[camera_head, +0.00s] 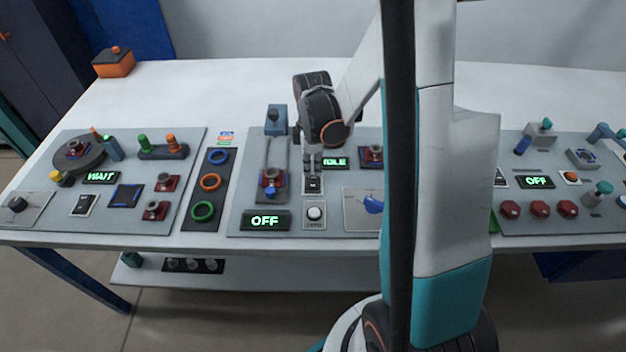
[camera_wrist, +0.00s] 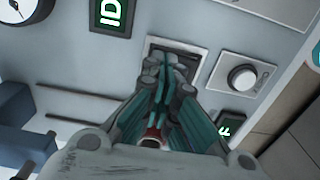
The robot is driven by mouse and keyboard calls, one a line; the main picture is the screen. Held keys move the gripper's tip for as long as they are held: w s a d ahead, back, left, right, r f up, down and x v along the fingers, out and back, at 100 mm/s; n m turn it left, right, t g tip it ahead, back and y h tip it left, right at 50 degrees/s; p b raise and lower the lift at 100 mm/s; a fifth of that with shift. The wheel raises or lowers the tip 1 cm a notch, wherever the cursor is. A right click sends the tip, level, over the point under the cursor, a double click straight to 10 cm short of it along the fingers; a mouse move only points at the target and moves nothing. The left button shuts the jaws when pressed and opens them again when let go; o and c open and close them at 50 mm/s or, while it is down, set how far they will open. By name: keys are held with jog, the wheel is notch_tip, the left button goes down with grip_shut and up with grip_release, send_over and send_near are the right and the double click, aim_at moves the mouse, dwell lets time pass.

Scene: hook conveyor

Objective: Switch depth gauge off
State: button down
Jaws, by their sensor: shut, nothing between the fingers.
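My gripper (camera_head: 312,168) is shut and points down at a small switch plate (camera_head: 313,187) on the middle grey panel. In the wrist view the fingertips (camera_wrist: 164,66) are together over the dark switch plate (camera_wrist: 176,47) and cover much of it; I cannot tell whether they touch it. Just in front of the switch is a round white button (camera_head: 315,213) on a light plate, also in the wrist view (camera_wrist: 242,77). To its left a display (camera_head: 265,221) reads OFF in green. Another display (camera_head: 335,162), partly hidden, reads IDLE. No label shows which part is the depth gauge.
A blue block with rails (camera_head: 276,120) stands left of my gripper, with a red-based part (camera_head: 272,184) at its near end. A panel with a WAIT display (camera_head: 101,178) is left. My arm hides the middle right.

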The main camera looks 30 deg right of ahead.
aim_at(312, 178)
jog(key=shift+r+p, duration=1.65)
jog(key=shift+r, duration=1.05)
jog(key=s+a+r+m+t, duration=0.3)
jog(key=s+a+r+m, duration=0.2)
jog(key=r, duration=0.4)
jog(key=s+a+r+m+t, duration=0.4)
jog(key=s+a+r+m, duration=0.2)
jog(key=s+a+r, duration=0.2)
jog(key=shift+a+r, duration=0.6)
jog(key=shift+r, duration=0.35)
